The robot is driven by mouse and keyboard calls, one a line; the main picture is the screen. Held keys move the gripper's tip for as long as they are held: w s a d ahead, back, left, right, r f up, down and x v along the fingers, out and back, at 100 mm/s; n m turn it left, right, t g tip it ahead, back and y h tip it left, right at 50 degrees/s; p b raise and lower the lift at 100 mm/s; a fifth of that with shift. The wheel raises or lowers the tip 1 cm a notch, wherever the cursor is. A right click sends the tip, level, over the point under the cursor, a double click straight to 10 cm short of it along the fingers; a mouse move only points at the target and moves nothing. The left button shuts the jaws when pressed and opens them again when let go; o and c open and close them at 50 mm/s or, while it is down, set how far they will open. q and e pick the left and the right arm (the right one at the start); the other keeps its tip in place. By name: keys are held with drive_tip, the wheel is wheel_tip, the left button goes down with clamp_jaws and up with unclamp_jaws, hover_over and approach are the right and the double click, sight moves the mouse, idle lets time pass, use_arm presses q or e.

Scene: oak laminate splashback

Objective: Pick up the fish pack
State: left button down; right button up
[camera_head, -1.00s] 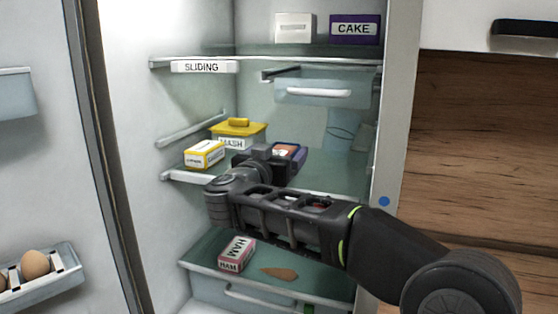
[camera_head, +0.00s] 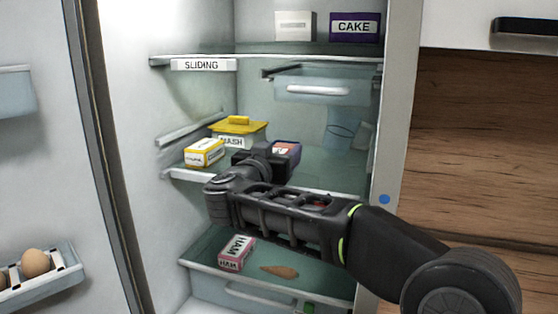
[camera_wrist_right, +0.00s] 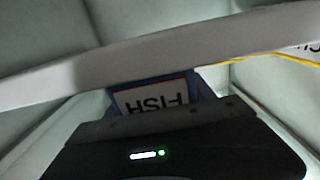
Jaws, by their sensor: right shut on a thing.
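The fish pack (camera_head: 287,148) is a blue-purple box on the middle fridge shelf area, partly hidden behind my right gripper (camera_head: 268,157). In the right wrist view the fish pack (camera_wrist_right: 155,97) shows its FISH label upside down, just beyond the dark gripper body. My right gripper is shut on the fish pack. The fingertips are mostly hidden, and I cannot tell whether the pack touches the shelf. My left gripper is not in view.
A yellow-lidded tub (camera_head: 238,128) and a yellow-white box (camera_head: 204,153) stand left of the gripper. A ham box (camera_head: 236,253) lies on the shelf below. A drawer (camera_head: 322,88) hangs above. The fridge wall edge (camera_head: 397,120) is close on the right.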

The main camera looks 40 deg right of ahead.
sight(279, 149)
drive_tip(key=c, duration=0.9)
clamp_jaws()
drive_tip(key=shift+r, duration=0.2)
drive_tip(key=shift+r, duration=0.5)
wheel_tip(279, 149, up, 2)
drive_tip(key=shift+r, duration=0.1)
drive_tip(key=b+v, duration=0.1)
drive_tip(key=v, duration=1.7)
